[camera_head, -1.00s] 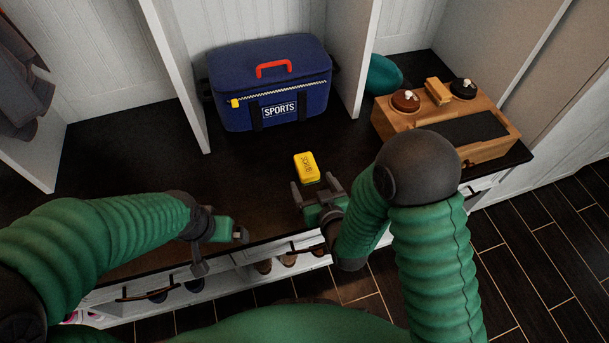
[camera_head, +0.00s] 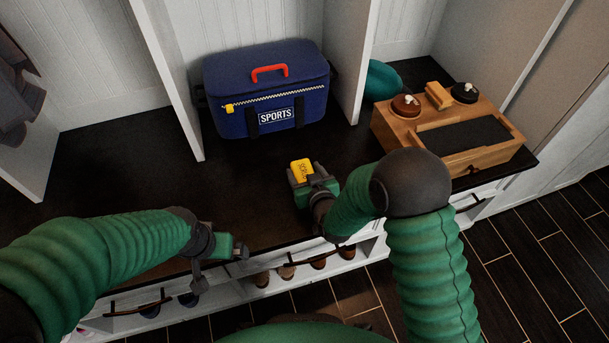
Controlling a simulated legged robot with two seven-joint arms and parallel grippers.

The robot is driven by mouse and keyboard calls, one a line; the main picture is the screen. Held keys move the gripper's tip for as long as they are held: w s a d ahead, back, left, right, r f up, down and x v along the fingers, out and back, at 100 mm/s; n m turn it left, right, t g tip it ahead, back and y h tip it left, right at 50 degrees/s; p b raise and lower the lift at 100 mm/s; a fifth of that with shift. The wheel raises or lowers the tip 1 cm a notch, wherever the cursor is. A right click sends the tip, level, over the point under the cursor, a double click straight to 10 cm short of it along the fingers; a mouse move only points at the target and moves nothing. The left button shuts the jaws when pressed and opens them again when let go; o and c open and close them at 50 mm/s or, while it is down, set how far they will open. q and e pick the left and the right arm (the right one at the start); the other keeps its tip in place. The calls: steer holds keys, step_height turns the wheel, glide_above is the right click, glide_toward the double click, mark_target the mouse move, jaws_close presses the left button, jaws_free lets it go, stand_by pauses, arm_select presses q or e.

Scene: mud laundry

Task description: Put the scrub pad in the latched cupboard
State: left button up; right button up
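The yellow scrub pad (camera_head: 301,168), with dark lettering, lies on the dark bench top in front of the blue bag. My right gripper (camera_head: 305,172) is at the pad, its fingers along the pad's sides and covering its near end. I cannot tell whether they press on it. My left gripper (camera_head: 242,246) is over the bench's front edge, away from the pad, with nothing seen in it; its finger gap is unclear. I cannot make out which front is the latched cupboard; white fronts with dark handles (camera_head: 140,308) show below the bench top.
A blue sports bag (camera_head: 265,95) stands behind the pad between white dividers. A wooden box (camera_head: 450,130) with lidded jars and a brush is at right, with a teal object (camera_head: 383,80) behind it. Shoes (camera_head: 287,271) sit in the low cubbies. The bench's left part is clear.

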steer(key=shift+a, duration=0.1)
steer(key=c, duration=1)
